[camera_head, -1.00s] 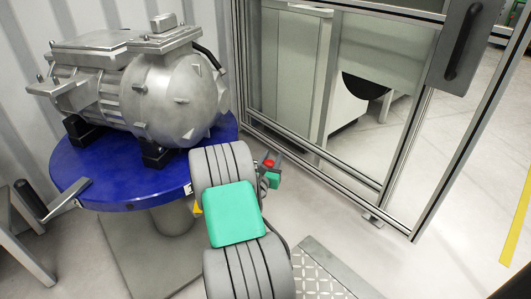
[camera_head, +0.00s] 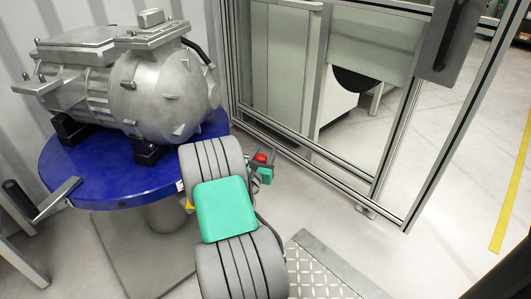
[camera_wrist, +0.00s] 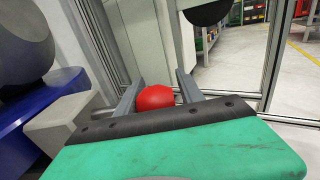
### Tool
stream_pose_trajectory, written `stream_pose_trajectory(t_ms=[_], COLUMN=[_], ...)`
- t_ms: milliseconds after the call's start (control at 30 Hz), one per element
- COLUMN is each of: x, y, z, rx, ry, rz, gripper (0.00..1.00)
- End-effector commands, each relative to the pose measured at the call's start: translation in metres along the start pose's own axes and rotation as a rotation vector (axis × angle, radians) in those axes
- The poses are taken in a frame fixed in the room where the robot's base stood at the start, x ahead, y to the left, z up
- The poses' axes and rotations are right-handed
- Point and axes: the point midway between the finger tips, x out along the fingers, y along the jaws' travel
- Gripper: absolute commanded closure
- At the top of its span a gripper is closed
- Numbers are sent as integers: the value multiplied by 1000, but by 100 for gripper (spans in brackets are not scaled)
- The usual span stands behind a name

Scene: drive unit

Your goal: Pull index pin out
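The index pin shows as a round red knob (camera_head: 260,158), just right of the blue table's edge in the head view. The knob (camera_wrist: 156,98) also shows in the wrist view, between the two grey fingers of my gripper (camera_wrist: 159,80). The fingers are apart, one on each side of the knob. A narrow gap shows on the right; I cannot tell whether the left finger touches it. The pin's shaft is hidden. The drive unit (camera_head: 160,92), a grey metal housing, sits on black blocks on the round blue table (camera_head: 95,180).
A framed glass cell door (camera_head: 320,110) stands behind and right of my gripper. A crank handle (camera_head: 55,202) sticks out at the table's left. A checker plate (camera_head: 312,275) lies on the floor in front. Open floor shows at the right.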

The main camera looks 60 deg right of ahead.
Motion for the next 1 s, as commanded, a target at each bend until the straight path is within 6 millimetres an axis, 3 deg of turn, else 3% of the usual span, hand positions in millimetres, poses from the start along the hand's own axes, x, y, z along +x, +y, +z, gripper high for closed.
stream_pose_trajectory(t_ms=[300,400,800,867,1000], x=[-60,-71,-73,-73,-76], y=[1,-1,-1,-1,4], z=[1,1,0,7,52], rx=[-4,-3,1,23,255], ry=[3,1,0,3,52], rz=[2,0,-2,-7,-57], gripper=[55,55,55,55,55])
